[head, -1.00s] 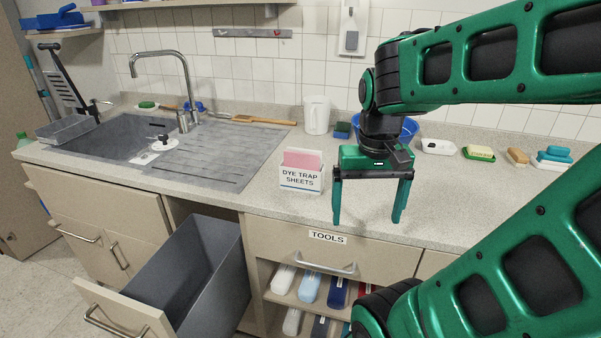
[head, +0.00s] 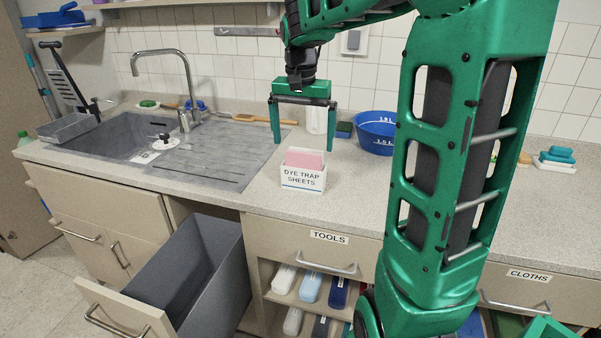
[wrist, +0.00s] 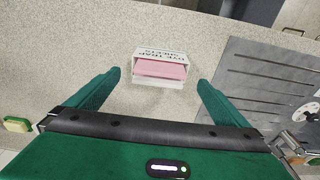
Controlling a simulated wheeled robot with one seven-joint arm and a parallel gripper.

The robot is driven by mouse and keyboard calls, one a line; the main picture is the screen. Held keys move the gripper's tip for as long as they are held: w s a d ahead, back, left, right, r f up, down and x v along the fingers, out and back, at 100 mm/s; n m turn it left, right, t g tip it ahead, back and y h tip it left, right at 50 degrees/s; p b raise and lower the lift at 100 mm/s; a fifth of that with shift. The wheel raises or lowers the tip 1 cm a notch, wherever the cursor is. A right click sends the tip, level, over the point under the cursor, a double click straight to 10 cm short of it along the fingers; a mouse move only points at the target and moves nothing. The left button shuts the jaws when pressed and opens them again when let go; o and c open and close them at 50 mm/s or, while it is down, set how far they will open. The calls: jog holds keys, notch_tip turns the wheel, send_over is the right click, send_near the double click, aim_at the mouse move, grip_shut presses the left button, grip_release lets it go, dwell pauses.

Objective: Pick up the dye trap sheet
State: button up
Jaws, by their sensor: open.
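The dye trap sheets (head: 304,160) are pink and stand in a small white box (head: 303,181) labelled "DYE TRAP SHEETS" on the counter, right of the sink's drainboard. Their pink tops stick up above the box rim. My gripper (head: 303,140) is open and empty, pointing down, with its fingers above and around the line of the box in the head view. In the wrist view the pink sheets (wrist: 160,69) lie between and beyond the two open fingertips (wrist: 159,78), with the box (wrist: 157,84) around them. The fingers do not touch them there.
A blue bowl (head: 377,132) stands to the right, with a white jug (head: 316,120) behind the box. The grey sink (head: 118,137) is at left. A drawer-like grey bin (head: 205,275) is pulled out below.

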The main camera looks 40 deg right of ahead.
aim_at(302, 152)
jog(key=shift+w+d+f, duration=0.1)
jog(key=shift+f, duration=0.85)
jog(key=shift+w+d+f, duration=0.1)
jog(key=shift+w+f, duration=0.05)
jog(key=shift+f, duration=0.85)
jog(key=shift+w+d+f, duration=0.1)
jog(key=shift+f, duration=0.85)
jog(key=c, duration=1.4)
